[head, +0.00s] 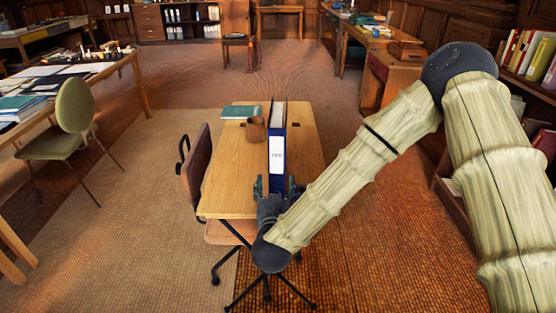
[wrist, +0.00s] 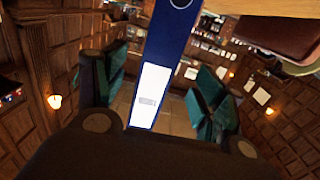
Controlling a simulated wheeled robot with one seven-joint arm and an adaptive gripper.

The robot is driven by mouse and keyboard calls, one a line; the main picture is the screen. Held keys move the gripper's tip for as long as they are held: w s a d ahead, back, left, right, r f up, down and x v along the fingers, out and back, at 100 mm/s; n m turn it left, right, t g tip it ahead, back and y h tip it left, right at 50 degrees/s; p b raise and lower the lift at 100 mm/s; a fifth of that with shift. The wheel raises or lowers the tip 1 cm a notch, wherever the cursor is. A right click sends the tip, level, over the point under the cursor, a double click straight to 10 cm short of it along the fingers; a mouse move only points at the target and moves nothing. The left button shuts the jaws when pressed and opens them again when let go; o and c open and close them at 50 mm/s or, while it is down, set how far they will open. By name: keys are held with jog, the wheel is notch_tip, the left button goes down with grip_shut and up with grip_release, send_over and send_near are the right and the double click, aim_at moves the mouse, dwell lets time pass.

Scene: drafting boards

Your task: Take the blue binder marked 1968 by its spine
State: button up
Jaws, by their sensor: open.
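The blue binder (head: 278,138) stands upright near the front edge of the small wooden table (head: 232,182) in the head view. Its spine with a white label faces me; the label's writing is too small to read. In the wrist view the blue spine (wrist: 170,50) and its white label (wrist: 150,95) run tilted between my fingers. My gripper (head: 273,186) is open at the lower part of the spine. In the wrist view one green-padded finger of my gripper (wrist: 155,95) is on each side of the binder, with gaps visible on both sides.
A brown cup (head: 256,130) stands just left of the binder, and a green book (head: 240,112) lies behind it. A chair (head: 196,170) stands against the table's left side.

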aim_at(277, 172)
jog(key=w, duration=0.4)
jog(key=shift+w+d+r, duration=0.1)
jog(key=shift+r, duration=0.3)
jog(key=shift+w+d+f+p, duration=0.1)
jog(key=shift+w+p, duration=0.15)
jog(key=shift+w, duration=1.45)
jog(key=shift+w+d+f+p, duration=0.1)
jog(key=shift+w+p, duration=0.1)
jog(key=shift+w, duration=1.45)
jog(key=c, duration=1.3)
grip_shut()
jog(key=shift+r, duration=0.15)
